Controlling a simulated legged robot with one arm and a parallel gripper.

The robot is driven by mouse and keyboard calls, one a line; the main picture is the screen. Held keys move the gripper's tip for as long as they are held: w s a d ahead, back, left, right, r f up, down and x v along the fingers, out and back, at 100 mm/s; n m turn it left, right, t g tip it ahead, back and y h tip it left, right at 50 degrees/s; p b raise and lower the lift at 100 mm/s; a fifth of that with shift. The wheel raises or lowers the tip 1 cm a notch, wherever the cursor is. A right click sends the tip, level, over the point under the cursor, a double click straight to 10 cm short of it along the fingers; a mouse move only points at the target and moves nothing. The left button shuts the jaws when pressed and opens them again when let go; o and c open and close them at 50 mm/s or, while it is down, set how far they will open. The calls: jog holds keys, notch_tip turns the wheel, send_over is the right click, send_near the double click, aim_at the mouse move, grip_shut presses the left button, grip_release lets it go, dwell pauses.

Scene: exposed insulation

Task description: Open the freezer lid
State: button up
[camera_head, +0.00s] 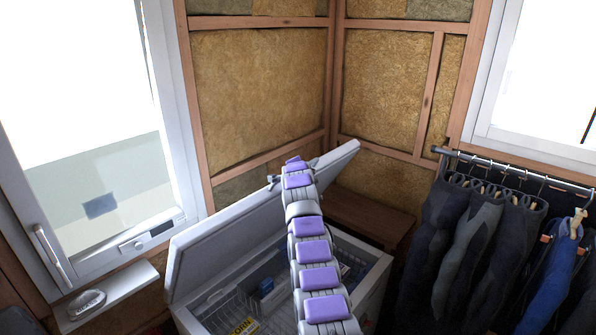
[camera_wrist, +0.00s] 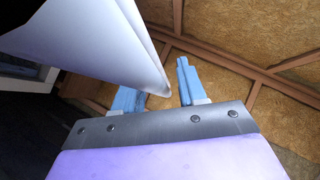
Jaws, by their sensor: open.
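A white chest freezer (camera_head: 372,290) stands in the corner with its lid (camera_head: 222,245) raised and tilted back. Its interior shows a wire basket and a few packages. My arm reaches over the freezer toward the lid's upper edge. My gripper (camera_head: 292,168) is at that edge, small and partly hidden by my arm in the head view. In the wrist view my gripper (camera_wrist: 158,92) has its two blue fingers apart. The white lid (camera_wrist: 105,45) passes close to the left finger and partly covers it, its corner ending between the fingers. I cannot tell whether they touch.
A windowsill (camera_head: 110,292) with a small grey object (camera_head: 86,303) is left of the freezer. A brown wooden bench (camera_head: 365,215) stands behind it. Dark clothes (camera_head: 465,245) hang from a rail (camera_head: 515,170) on the right. Insulated walls (camera_head: 260,85) close off the corner.

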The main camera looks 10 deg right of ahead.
jog(key=shift+s+a+b, duration=0.1)
jog(key=shift+s+b, duration=0.05)
jog(key=shift+b, duration=0.35)
jog(key=b+v, duration=0.1)
jog(key=b, duration=0.2)
jog(key=shift+s, duration=0.25)
jog(key=b+v, duration=0.8)
jog(key=v, duration=0.7)
jog(key=shift+s+r, duration=0.15)
jog(key=shift+r, duration=0.1)
jog(key=shift+a, duration=0.1)
